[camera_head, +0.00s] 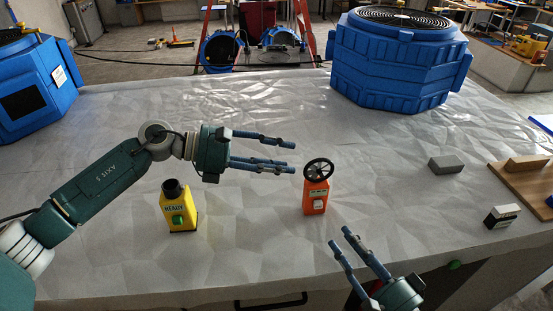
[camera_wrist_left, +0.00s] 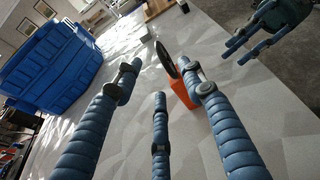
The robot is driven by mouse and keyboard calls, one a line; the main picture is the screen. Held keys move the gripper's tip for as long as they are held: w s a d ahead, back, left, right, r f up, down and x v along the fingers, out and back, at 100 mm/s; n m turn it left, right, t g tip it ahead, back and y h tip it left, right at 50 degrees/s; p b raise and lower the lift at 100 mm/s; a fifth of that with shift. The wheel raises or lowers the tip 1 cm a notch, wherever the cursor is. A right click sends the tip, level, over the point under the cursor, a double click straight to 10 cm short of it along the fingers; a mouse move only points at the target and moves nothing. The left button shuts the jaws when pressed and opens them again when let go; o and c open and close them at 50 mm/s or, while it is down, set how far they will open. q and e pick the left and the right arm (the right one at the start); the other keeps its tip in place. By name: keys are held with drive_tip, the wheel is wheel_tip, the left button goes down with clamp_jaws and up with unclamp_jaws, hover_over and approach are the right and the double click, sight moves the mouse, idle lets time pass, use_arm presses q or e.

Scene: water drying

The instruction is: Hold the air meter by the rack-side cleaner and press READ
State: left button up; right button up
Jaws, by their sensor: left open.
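The air meter (camera_head: 316,198) is an orange box with a black vane wheel on top and a pale button on its front. It stands upright on the covered table. My left gripper (camera_head: 288,155) is open and empty, just left of the meter and apart from it in the head view. In the left wrist view the meter (camera_wrist_left: 181,92) shows beyond my fingers, partly hidden by the right one. My right gripper (camera_head: 342,238) is open and empty, in front of the meter at the table's near edge. A blue cleaner (camera_head: 392,72) stands at the back right, another (camera_head: 35,90) at left.
A yellow device (camera_head: 178,214) marked READY, with a green button, stands below my left arm. At right lie a grey block (camera_head: 445,165), a black-and-white block (camera_head: 502,216) and a wooden board (camera_head: 526,188). The table between meter and back cleaner is clear.

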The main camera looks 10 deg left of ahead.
sight(319, 165)
use_arm(q)
drive_tip(key=x, duration=1)
drive_tip(key=shift+s, duration=0.1)
clamp_jaws()
use_arm(e)
clamp_jaws()
idle(0.9)
